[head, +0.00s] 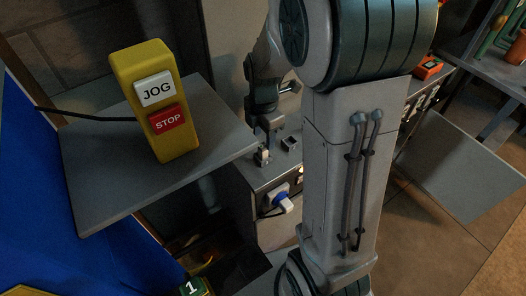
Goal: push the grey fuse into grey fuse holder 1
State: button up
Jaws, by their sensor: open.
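My gripper (266,128) is small in the head view, pointing down over a grey cabinet top. It is open. Just below it a small pale grey upright piece (262,155) stands on the cabinet top; it looks like the grey fuse in a holder, but I cannot tell how deep it sits or whether my fingers touch it. Beside it to the right is a small square holder (289,143) with a dark opening. No number shows on either holder, so I cannot tell which is grey fuse holder 1.
A yellow JOG/STOP box (157,104) stands on a grey shelf (100,190) at left, with a black cable. The cabinet front (262,228) carries a blue-and-white plug (284,203). My arm hides the cabinet's right part.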

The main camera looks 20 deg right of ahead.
aim_at(263, 145)
jog(key=shift+s+a+f, duration=0.1)
jog(key=shift+s+f, duration=0.05)
jog(key=shift+f, duration=1.2)
jog(key=shift+s+a+f, duration=0.1)
jog(key=shift+f, duration=1.2)
grip_shut()
jog(key=shift+r, duration=0.1)
jog(key=shift+r, duration=0.4)
jog(key=r, duration=0.3)
jog(key=shift+s+d+r, duration=0.1)
jog(key=shift+d+r, duration=0.25)
jog(key=shift+d, duration=0.05)
jog(key=s+d+r, duration=0.5)
jog(key=d+r, duration=0.1)
jog(key=d, duration=0.3)
jog(key=shift+d+r+b, duration=0.2)
jog(key=shift+d+b, duration=0.15)
jog(key=shift+d, duration=0.05)
